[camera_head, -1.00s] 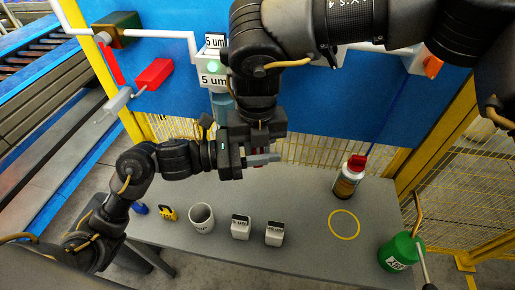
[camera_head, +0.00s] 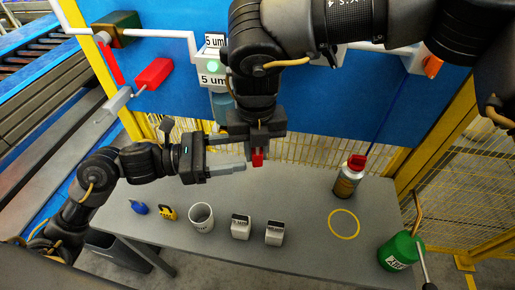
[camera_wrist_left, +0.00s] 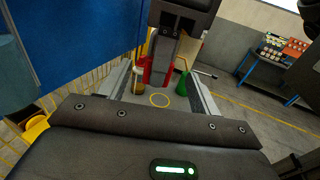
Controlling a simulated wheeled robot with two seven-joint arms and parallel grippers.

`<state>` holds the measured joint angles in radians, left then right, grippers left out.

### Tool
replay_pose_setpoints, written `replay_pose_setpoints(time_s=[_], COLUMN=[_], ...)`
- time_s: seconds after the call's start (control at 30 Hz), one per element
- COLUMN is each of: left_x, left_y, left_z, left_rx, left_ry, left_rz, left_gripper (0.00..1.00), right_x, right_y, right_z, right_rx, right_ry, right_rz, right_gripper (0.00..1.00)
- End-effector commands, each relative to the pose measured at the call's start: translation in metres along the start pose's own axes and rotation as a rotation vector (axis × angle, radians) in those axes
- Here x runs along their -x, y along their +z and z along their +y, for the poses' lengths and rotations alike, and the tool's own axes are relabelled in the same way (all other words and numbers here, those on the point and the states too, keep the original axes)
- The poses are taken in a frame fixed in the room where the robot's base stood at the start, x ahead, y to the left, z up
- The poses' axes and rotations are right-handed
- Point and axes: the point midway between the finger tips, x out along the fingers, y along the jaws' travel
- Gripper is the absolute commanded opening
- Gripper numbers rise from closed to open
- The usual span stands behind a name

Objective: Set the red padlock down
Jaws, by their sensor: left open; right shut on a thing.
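The red padlock (camera_head: 257,159) hangs below my right gripper (camera_head: 258,148), which is shut on it above the back part of the grey table. The upper part of the padlock is hidden between the right fingers. A blue padlock (camera_head: 138,208) and a yellow padlock (camera_head: 168,213) lie at the left end of the table.
A yellow ring (camera_head: 343,224) marks bare tabletop. A green can (camera_head: 398,251) is at the right end. A yellow mesh fence (camera_head: 460,190) stands behind.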

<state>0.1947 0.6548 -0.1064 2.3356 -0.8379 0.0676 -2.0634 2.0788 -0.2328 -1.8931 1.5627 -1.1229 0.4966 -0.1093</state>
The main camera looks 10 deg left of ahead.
Motion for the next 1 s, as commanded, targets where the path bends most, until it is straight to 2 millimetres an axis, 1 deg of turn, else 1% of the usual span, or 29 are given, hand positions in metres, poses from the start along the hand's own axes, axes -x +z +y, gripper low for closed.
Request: replay_pose_setpoints(time_s=[0.03, 0.1, 0.2, 0.3, 0.5, 0.57, 0.6, 0.67, 0.77, 0.8, 0.87, 0.9, 0.97, 1.0], left_x=[0.01, 0.022, 0.035, 0.042, 0.046, 0.045, 0.043, 0.038, 0.027, 0.022, 0.014, 0.009, 0.003, 0.001], left_y=[-0.002, -0.001, -0.001, -0.001, 0.0, -0.004, -0.009, -0.021, -0.053, -0.069, -0.094, -0.112, -0.137, -0.155], left_z=[0.0, 0.0, 0.0, 0.0, 0.0, -0.002, -0.004, -0.009, -0.025, -0.035, -0.054, -0.069, -0.093, -0.109], left_rx=[0.001, 0.001, 0.001, 0.0, 0.002, 0.017, 0.037, 0.086, 0.215, 0.28, 0.389, 0.464, 0.575, 0.649], left_ry=[0.003, 0.001, 0.002, 0.0, -0.002, -0.007, -0.014, -0.032, -0.083, -0.111, -0.159, -0.195, -0.246, -0.271], left_rz=[0.004, 0.004, 0.001, 0.001, -0.001, 0.005, 0.013, 0.036, 0.097, 0.131, 0.19, 0.235, 0.308, 0.363], left_gripper=[0.63, 0.63, 0.63, 0.63, 0.63, 0.63, 0.63, 0.63, 0.63, 0.63, 0.63, 0.63, 0.63, 0.63], right_x=[0.0, 0.0, 0.0, 0.0, 0.0, 0.0, 0.0, 0.0, 0.0, 0.0, 0.0, 0.0, 0.0, 0.0], right_y=[0.0, 0.0, 0.0, 0.0, 0.0, 0.0, 0.0, 0.0, 0.0, 0.0, 0.0, 0.0, 0.0, 0.0], right_z=[0.0, 0.0, 0.0, 0.0, 0.0, 0.0, 0.0, 0.0, 0.0, 0.0, 0.0, 0.0, 0.0, 0.0], right_rx=[0.0, 0.0, -0.001, -0.001, 0.0, 0.0, 0.0, 0.0, 0.0, 0.0, 0.0, 0.0, 0.0, 0.0], right_ry=[0.0, 0.0, 0.0, 0.0, 0.0, 0.0, 0.0, 0.0, 0.0, 0.0, 0.0, 0.0, 0.0, 0.0], right_rz=[0.0, 0.0, 0.0, 0.0, 0.0, 0.0, 0.0, 0.0, 0.0, 0.0, 0.0, 0.0, 0.0, 0.0], right_gripper=[0.0, 0.0, 0.0, 0.0, 0.0, 0.0, 0.0, 0.0, 0.0, 0.0, 0.0, 0.0, 0.0, 0.0])
